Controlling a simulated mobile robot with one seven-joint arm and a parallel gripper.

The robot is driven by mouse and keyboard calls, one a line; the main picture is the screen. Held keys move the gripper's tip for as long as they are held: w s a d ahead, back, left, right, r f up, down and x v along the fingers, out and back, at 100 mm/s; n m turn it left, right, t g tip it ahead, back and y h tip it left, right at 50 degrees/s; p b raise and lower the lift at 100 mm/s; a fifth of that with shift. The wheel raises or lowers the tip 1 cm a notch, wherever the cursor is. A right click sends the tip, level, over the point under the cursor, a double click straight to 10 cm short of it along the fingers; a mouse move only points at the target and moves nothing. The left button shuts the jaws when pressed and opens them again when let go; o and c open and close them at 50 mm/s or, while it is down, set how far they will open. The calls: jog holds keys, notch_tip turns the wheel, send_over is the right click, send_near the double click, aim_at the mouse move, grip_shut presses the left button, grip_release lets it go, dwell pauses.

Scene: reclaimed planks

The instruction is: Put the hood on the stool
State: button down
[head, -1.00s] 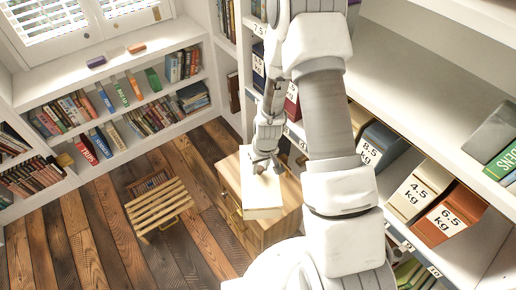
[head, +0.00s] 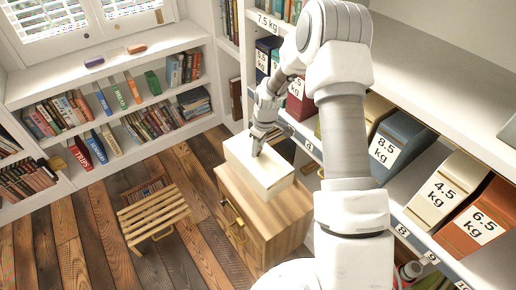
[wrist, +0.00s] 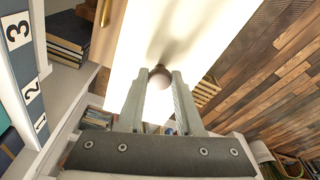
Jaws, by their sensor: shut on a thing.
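The hood (head: 262,177) is a white box-like cover with a small round knob on top. My gripper (head: 257,150) is over it in the head view. In the wrist view my gripper (wrist: 160,82) has its two fingers shut on the brownish knob, with the white hood (wrist: 190,40) beyond. The hood is at the top of a wooden cabinet; I cannot tell whether it touches it. The stool (head: 153,212), a low seat of light wooden slats, stands on the floor left of the cabinet. Part of its slats shows in the wrist view (wrist: 207,92).
The wooden cabinet (head: 272,220) with brass handles stands between the stool and the right shelves. Weight-labelled boxes (head: 395,140) fill the right shelf. White bookshelves (head: 120,75) line the back. The plank floor (head: 95,240) around the stool is mostly clear.

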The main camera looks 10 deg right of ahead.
notch_tip(320, 180, down, 12)
jog(key=b, duration=0.7)
jog(key=shift+f+b, duration=0.15)
jog(key=shift+b, duration=0.2)
jog(key=shift+c, duration=2.4)
grip_release()
